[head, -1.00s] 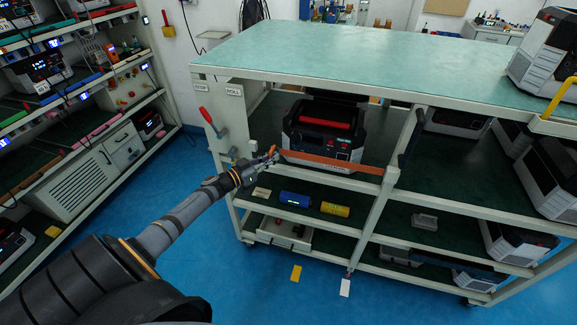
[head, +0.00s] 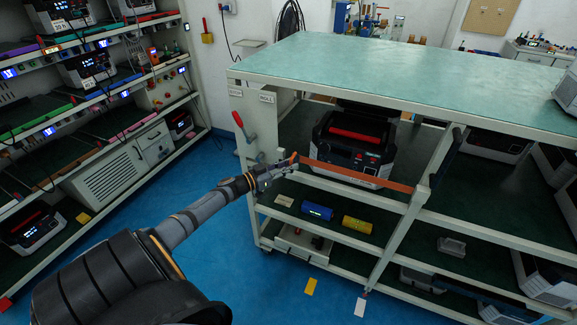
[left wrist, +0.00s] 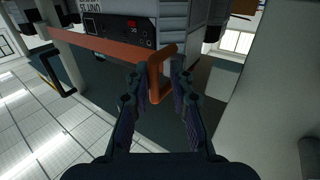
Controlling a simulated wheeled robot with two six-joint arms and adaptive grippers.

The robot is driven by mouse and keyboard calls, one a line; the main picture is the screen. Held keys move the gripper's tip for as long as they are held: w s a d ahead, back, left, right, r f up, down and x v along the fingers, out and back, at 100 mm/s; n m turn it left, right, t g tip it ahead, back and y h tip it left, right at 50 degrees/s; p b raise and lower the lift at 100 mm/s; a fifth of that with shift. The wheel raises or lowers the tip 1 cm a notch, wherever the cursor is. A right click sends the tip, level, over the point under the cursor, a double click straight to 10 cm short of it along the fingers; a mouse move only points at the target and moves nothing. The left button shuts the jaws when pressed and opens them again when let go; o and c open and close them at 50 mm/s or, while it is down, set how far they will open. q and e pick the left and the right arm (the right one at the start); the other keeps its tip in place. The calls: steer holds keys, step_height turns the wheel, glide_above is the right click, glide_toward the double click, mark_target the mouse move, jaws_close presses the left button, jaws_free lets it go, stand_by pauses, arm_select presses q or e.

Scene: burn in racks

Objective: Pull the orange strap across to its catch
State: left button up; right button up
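The orange strap (head: 360,177) runs taut across the front of a shelf bay, from the right post to my left gripper (head: 285,167). In the left wrist view, the strap (left wrist: 95,45) ends in an orange loop (left wrist: 155,80) between the fingers of my left gripper (left wrist: 160,70), which looks shut on it. In the head view, the strap's end is a short way right of the rack's left post (head: 243,155). That post carries a red-handled lever (head: 240,126); small catch details near the gripper are hard to make out. My right gripper is not in view.
A white-and-black unit (head: 345,150) sits behind the strap. A blue cylinder (head: 317,210) and a yellow one (head: 357,223) lie on the shelf below. A black upright handle (head: 447,155) stands by the right post. The blue floor before the rack is mostly clear.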

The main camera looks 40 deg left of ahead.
arm_select(q)
steer(key=v, duration=1.2)
steer(key=shift+r, duration=0.1)
steer(key=shift+o, duration=1.4)
